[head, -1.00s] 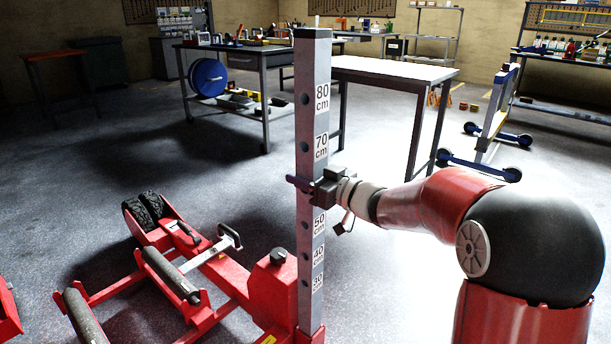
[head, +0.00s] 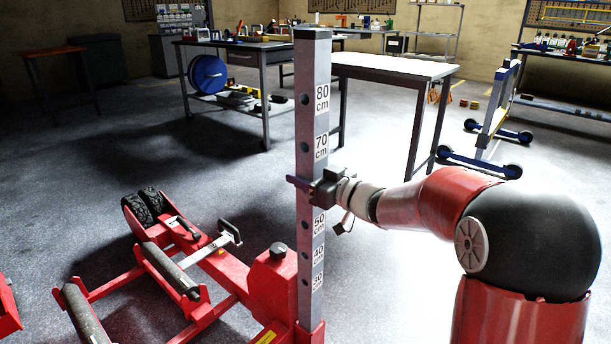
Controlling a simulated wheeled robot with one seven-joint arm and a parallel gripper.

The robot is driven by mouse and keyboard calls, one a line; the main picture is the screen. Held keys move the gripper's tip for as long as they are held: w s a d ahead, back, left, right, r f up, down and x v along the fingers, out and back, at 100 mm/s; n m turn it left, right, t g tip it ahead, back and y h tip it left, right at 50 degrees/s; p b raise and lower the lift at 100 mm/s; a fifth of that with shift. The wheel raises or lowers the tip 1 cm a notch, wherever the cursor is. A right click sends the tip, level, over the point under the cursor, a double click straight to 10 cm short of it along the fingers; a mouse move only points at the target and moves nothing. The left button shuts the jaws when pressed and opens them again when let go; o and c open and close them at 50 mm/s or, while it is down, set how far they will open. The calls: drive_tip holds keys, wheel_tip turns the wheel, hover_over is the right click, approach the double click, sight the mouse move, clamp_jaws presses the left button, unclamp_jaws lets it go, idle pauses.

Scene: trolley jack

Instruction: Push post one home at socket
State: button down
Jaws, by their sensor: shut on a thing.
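The post (head: 311,130) is a tall grey square column with round holes and white height labels up to 80 cm. It stands upright, its foot at the red socket (head: 312,332) at the right end of the red jack. The socket's lower part is cut off by the picture edge, and I cannot tell how deep the post sits. My gripper (head: 310,187) is shut on the post between the 50 and 70 cm labels, reaching in from the right. It hides the label there.
The red trolley jack (head: 228,272) with rollers and black wheels lies left of the post. A white-topped table (head: 390,68) and a workbench (head: 235,47) stand behind. A blue-footed rack (head: 495,115) stands at the right. The floor between is clear.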

sight(306, 223)
drive_tip(key=shift+f+b, duration=4.3)
drive_tip(key=shift+f, duration=1.75)
idle(1.3)
drive_tip(key=c, duration=0.8)
unclamp_jaws()
drive_tip(key=shift+o, duration=0.8)
drive_tip(key=shift+f, duration=0.6)
drive_tip(key=shift+r+p+v, duration=0.15)
drive_tip(key=shift+r+v, duration=0.05)
drive_tip(key=shift+v, duration=1.8)
drive_tip(key=shift+r+p+v, duration=0.15)
drive_tip(key=shift+r+v, duration=0.05)
drive_tip(key=shift+v, duration=1.75)
